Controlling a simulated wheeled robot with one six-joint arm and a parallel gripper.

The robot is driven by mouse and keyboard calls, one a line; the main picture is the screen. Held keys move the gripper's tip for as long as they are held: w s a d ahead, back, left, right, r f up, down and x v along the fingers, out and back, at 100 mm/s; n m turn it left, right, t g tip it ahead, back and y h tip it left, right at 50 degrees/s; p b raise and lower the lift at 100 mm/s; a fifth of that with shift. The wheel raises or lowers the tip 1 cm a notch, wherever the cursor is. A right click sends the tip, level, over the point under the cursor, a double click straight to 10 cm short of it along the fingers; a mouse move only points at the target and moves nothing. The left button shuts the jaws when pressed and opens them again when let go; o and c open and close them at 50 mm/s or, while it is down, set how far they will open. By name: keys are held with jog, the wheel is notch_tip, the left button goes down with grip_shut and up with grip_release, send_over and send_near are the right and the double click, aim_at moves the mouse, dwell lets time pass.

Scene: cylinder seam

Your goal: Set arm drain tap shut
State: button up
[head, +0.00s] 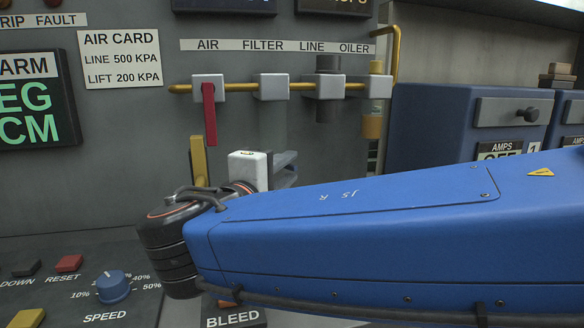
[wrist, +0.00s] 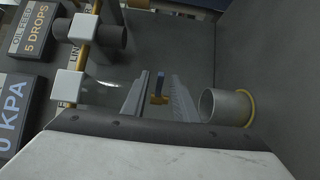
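My gripper (head: 284,165) reaches toward the grey panel, below the filter block; my blue arm hides much of the area under it in the head view. In the wrist view my gripper (wrist: 158,98) has its two fingers apart, with a gap between them. A small yellow piece with a dark blue part (wrist: 158,88) shows in that gap, beyond the fingers. It may be the drain tap; I cannot tell its setting or its distance from the fingertips. No tap labelled as a drain can be made out in the head view.
The yellow air pipe (head: 256,86) carries several grey blocks and a red lever (head: 210,114), hanging down. A yellow upright bar (head: 198,160) stands left of my gripper. A grey cylinder (wrist: 222,107) is close right of the fingers. Blue cabinets (head: 440,125) stand at right.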

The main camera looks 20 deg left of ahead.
aim_at(295, 170)
jog(key=shift+w+d, duration=0.1)
jog(key=shift+w, duration=0.8)
grip_shut()
jog(key=shift+n+y, duration=0.3)
jog(key=shift+y, duration=0.1)
jog(key=n+y, duration=0.1)
jog(key=w+n+y, duration=0.1)
jog(key=y, duration=0.1)
jog(key=n+y, duration=0.1)
jog(key=y, duration=0.1)
jog(key=shift+w+d, duration=0.2)
jog(key=shift+d, duration=0.2)
jog(key=shift+w+a+n+g+y, duration=0.1)
jog(key=shift+w+n+g+y, duration=0.15)
jog(key=shift+n+g+y, duration=0.45)
jog(key=shift+w+n+g+y, duration=0.3)
jog(key=shift+n+y, duration=0.45)
jog(key=shift+y, duration=0.55)
jog(key=shift+w+a+n+g+y, duration=0.1)
jog(key=shift+w+n+g+y, duration=0.15)
jog(key=shift+n+g+y, duration=0.45)
jog(key=shift+w+f+n+g+y, duration=0.15)
jog(key=shift+n+g+y, duration=0.4)
jog(key=shift+y, duration=0.55)
